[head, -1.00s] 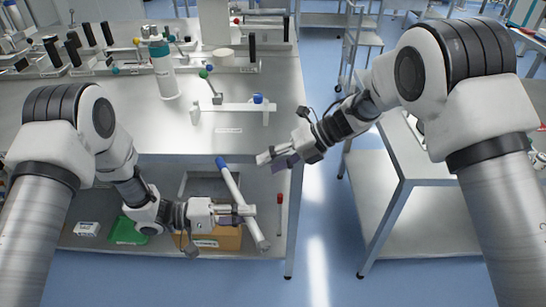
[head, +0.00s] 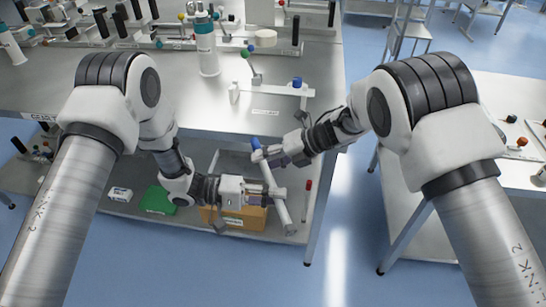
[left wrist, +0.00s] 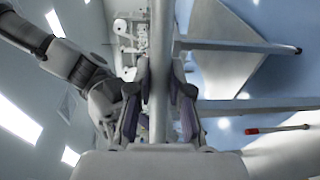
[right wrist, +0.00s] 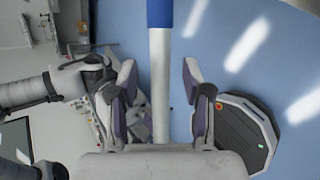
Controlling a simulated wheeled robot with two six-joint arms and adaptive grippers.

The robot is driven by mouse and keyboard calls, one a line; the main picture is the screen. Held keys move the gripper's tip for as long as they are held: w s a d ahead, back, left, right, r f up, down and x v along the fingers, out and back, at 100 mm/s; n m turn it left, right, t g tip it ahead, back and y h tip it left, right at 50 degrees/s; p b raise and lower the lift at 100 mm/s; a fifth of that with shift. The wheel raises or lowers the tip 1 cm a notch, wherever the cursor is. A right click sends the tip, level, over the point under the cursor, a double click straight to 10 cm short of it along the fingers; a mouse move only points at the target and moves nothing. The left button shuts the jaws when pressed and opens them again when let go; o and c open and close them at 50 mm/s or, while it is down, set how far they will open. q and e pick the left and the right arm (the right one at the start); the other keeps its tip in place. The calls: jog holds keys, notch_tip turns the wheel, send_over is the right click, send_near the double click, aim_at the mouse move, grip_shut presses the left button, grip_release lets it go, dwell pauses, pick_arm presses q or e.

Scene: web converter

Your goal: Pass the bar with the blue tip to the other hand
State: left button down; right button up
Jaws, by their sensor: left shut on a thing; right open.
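The bar (head: 282,210) is a grey-white tube with a blue tip at its upper end. My left gripper (head: 279,192) is shut on it below the middle and holds it tilted, in front of the table. In the left wrist view the bar (left wrist: 160,60) runs between the pads. My right gripper (head: 257,154) is at the bar's upper part, just below the blue tip. In the right wrist view the open fingers (right wrist: 159,76) stand on either side of the white shaft, with a gap on each side. The blue tip (right wrist: 159,13) lies beyond them.
The steel table (head: 190,112) is behind and above the bar. Its lower shelf holds a cardboard box (head: 243,219), a green tray (head: 158,200) and a red-handled tool (head: 308,186). A white bracket (head: 268,88) stands near the table's front edge. Open floor (head: 345,215) lies to the right.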

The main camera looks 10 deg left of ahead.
grip_shut()
pick_arm(q)
jog(key=c, duration=1)
grip_release()
jog(key=shift+a, duration=0.1)
